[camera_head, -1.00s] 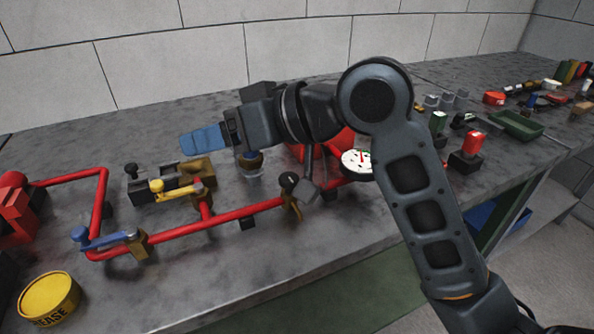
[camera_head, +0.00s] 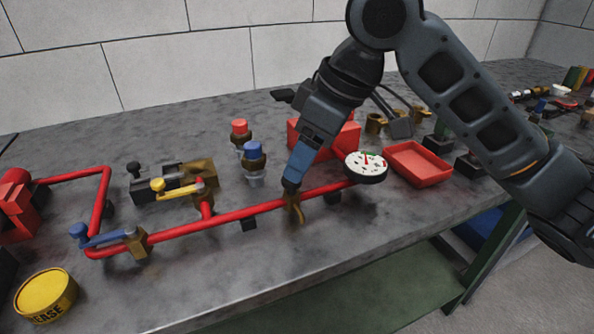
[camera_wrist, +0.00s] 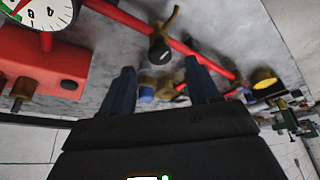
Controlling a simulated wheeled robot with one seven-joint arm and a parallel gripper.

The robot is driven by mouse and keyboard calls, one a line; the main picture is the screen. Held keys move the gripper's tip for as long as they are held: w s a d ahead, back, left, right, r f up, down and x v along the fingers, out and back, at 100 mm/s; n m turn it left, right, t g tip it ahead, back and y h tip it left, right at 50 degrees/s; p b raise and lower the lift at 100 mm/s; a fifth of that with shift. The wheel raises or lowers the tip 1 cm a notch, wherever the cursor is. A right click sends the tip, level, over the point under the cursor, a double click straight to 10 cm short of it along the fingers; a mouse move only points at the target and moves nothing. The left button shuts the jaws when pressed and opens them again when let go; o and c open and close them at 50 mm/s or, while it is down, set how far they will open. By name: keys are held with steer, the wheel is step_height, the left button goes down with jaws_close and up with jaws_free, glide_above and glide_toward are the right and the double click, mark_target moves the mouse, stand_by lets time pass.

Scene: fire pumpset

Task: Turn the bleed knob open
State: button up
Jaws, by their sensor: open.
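The bleed knob, a round black knob (camera_wrist: 159,51) on a brass fitting (camera_wrist: 168,28), shows in the wrist view just beyond the gap between my fingertips. My gripper (camera_wrist: 160,67) is open, with one blue finger on each side of that gap and nothing held. In the head view my gripper (camera_head: 291,186) points down over the brass fitting (camera_head: 295,210) on the red pipe. The fingers hide the black knob there. I cannot tell whether they touch it.
A white-faced gauge (camera_head: 366,166) and a red block (camera_head: 335,140) are close on the right. Blue-topped (camera_head: 252,150) and red-topped (camera_head: 239,127) fittings stand to the left. A yellow lever valve (camera_head: 178,188) is farther left.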

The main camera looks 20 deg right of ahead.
mark_target(292, 185)
steer(key=shift+x, duration=2.05)
steer(key=shift+c, duration=0.2)
steer(key=c, duration=1)
